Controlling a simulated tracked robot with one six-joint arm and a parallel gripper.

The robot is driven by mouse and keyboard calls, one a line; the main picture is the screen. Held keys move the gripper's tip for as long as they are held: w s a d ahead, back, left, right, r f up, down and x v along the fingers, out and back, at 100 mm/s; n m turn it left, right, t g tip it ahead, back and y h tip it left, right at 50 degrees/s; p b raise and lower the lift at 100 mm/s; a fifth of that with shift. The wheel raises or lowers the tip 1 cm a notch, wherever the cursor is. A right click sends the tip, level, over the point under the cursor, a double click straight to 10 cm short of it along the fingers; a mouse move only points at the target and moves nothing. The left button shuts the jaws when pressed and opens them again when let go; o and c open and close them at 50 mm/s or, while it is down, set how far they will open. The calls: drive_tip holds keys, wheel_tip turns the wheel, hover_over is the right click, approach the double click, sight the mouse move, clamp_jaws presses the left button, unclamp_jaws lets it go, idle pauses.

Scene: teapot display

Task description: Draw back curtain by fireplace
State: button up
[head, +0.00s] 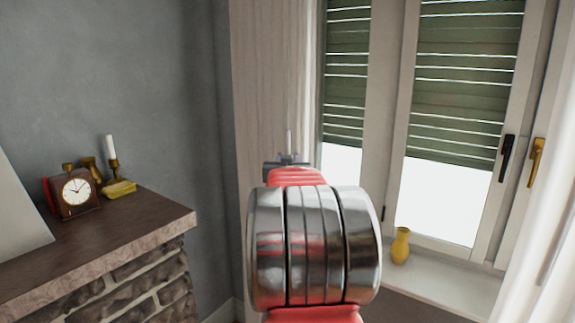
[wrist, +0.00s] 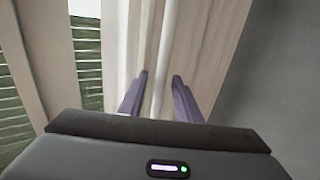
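The pale beige curtain (head: 265,70) hangs in vertical folds between the grey wall by the fireplace and the window. It also shows in the wrist view (wrist: 210,45). A thin white rod (wrist: 167,40) runs down in front of it. My gripper (wrist: 160,76) is open, its two purple fingers on either side of the rod, with a gap visible on each side. In the head view my gripper (head: 288,158) is small and partly hidden behind my arm, in front of the curtain. The curtain's lower part is hidden by my arm.
The fireplace mantel (head: 110,235) is at left, with a clock (head: 77,191), a candlestick (head: 114,168) and a yellow dish (head: 120,189). A yellow vase (head: 401,246) stands on the windowsill (head: 450,283). A white curtain (head: 540,260) hangs at the far right.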

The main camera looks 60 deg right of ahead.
drive_tip(key=v, duration=1.3)
drive_tip(key=shift+s+a, duration=0.2)
drive_tip(key=shift+a, duration=0.1)
idle(0.3)
wheel_tip(320, 180, down, 9)
drive_tip(key=a+g+y, duration=0.1)
drive_tip(key=a+y, duration=0.2)
drive_tip(key=y, duration=0.1)
drive_tip(key=a+f+n+g+y, duration=0.1)
drive_tip(key=a+f+y, duration=0.1)
drive_tip(key=a+f, duration=0.3)
drive_tip(key=a+f+n+g+y, duration=0.1)
drive_tip(key=a+f+y, duration=0.2)
drive_tip(key=a, duration=0.4)
drive_tip(key=s+a+n+y, duration=0.3)
drive_tip(key=s+a+n, duration=0.1)
drive_tip(key=a, duration=1.3)
drive_tip(key=s+a+f+n+g+y, duration=0.1)
drive_tip(key=s+a+n+y, duration=0.2)
drive_tip(key=a, duration=1.4)
drive_tip(key=s+n, duration=0.2)
drive_tip(key=s, duration=0.1)
drive_tip(key=shift+s+a+f, duration=0.25)
drive_tip(key=shift+a, duration=0.1)
drive_tip(key=shift+s, duration=0.1)
